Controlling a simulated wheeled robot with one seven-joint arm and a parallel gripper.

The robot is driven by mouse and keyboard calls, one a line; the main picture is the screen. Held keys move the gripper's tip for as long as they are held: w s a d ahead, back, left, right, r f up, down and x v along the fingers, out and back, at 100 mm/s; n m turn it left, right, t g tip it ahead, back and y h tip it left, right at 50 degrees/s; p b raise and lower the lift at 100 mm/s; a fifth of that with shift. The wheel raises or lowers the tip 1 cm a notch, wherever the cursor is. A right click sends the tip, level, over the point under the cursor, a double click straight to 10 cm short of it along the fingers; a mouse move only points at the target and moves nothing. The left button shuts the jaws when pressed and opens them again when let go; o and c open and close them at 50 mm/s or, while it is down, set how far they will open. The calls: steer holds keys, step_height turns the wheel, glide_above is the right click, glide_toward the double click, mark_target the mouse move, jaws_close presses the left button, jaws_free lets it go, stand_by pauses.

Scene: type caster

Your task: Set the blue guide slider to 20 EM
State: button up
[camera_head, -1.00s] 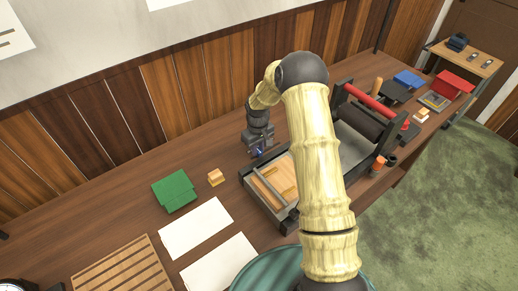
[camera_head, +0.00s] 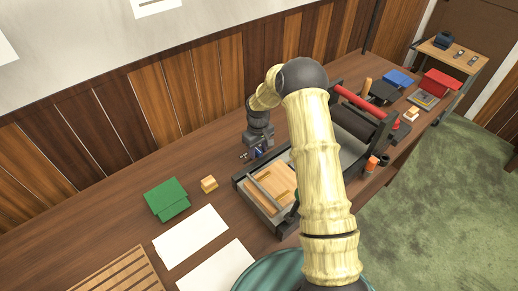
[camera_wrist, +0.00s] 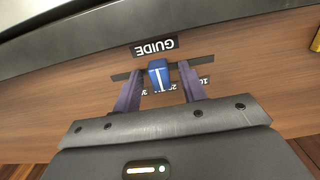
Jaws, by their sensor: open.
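The blue guide slider (camera_wrist: 159,74) is a small block with a white line on its face, and it shows in the wrist view between my two fingers. It sits on a dark track (camera_wrist: 120,76) below the GUIDE label (camera_wrist: 155,46), which appears upside down. A number scale (camera_wrist: 150,90) beside the slider is partly covered by the slider and fingers, so its exact setting cannot be read. My gripper (camera_wrist: 158,85) is open, with one finger on each side of the slider; contact is not clear. In the head view my gripper (camera_head: 256,152) is at the press's back left corner.
The press bed (camera_head: 270,185) lies right of my gripper in the head view. A green block (camera_head: 167,198), a small wooden block (camera_head: 209,184) and white sheets (camera_head: 190,236) lie to the left. The red-handled roller (camera_head: 360,100) stands farther right.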

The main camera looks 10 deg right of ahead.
mark_target(258, 150)
step_height(258, 150, up, 17)
steer(key=b, duration=0.2)
steer(key=shift+r, duration=0.2)
stand_by(0.5)
